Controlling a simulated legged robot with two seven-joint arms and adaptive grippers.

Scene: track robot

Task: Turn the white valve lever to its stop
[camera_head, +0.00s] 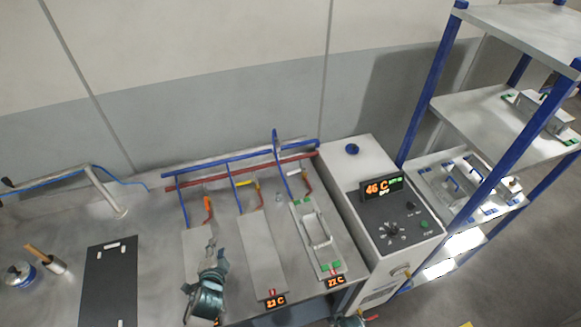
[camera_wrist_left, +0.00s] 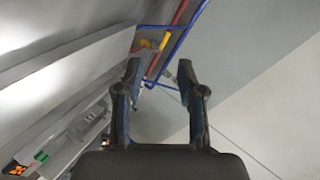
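Blue and red pipes with small valves run along the back of the bench. The yellow lever also shows in the left wrist view (camera_wrist_left: 164,42), beyond the fingers. My left gripper (camera_head: 214,243) is over the left plate, short of the valves. In the left wrist view its fingers (camera_wrist_left: 160,68) are apart and empty. My right gripper (camera_head: 350,321) is cut off at the bottom edge.
Plates with 22 C displays (camera_head: 274,302) lie on the bench (camera_head: 150,235); the right plate carries a metal handled frame (camera_head: 318,235). A control box (camera_head: 375,190) reading 46 C stands to the right, beside a blue-posted shelf (camera_head: 490,105). A black mat (camera_head: 108,280) lies at left.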

